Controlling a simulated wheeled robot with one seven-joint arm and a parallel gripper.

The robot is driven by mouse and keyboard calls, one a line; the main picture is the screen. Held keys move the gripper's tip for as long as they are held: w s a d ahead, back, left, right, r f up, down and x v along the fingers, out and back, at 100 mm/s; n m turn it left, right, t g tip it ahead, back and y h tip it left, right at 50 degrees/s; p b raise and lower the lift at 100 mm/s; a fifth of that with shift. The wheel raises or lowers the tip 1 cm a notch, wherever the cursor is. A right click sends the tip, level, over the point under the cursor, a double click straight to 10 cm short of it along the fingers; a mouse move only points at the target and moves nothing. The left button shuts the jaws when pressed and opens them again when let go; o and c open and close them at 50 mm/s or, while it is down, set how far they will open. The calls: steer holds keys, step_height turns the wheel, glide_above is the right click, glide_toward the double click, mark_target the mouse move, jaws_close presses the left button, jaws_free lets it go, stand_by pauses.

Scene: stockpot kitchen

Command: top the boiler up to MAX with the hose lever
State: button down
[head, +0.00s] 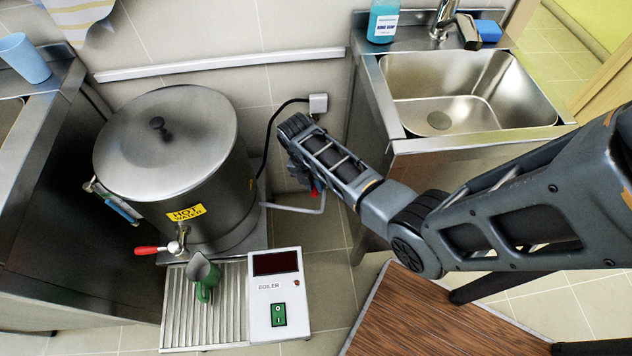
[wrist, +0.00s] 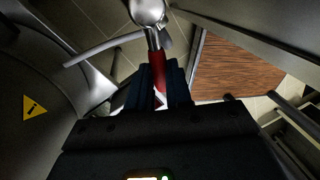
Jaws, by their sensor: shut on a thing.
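The boiler (head: 165,155) is a big steel pot with its lid on and a yellow HOT WATER label (head: 186,214). Its curved wall (wrist: 30,75) fills the left of the wrist view. My gripper (wrist: 160,88) is shut on a red lever handle (wrist: 157,66) joined to a round metal fitting (wrist: 148,11). In the head view my gripper (head: 305,180) is right of the boiler, and only a bit of red shows beneath it. A grey pipe (head: 298,209) runs there. I cannot make out a MAX mark or the water level.
A sink (head: 455,95) is at the right, a wooden top (head: 430,318) below.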

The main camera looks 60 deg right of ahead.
steer(key=w+d+m+y+b, duration=0.1)
steer(key=w+m, duration=0.5)
steer(key=m, duration=0.7)
steer(key=shift+w+d+t+y, duration=0.3)
steer(key=shift+d+t+y, duration=0.1)
steer(key=shift+d+y, duration=0.4)
steer(key=shift+d+m, duration=0.15)
steer(key=shift+m, duration=0.15)
steer(key=c, duration=1)
jaws_free()
steer(key=shift+c, duration=0.2)
steer(key=s+v, duration=0.1)
steer(key=v, duration=0.6)
steer(key=shift+w+r+p, duration=0.4)
steer(key=shift+w+p, duration=0.05)
steer(key=shift+w, duration=0.1)
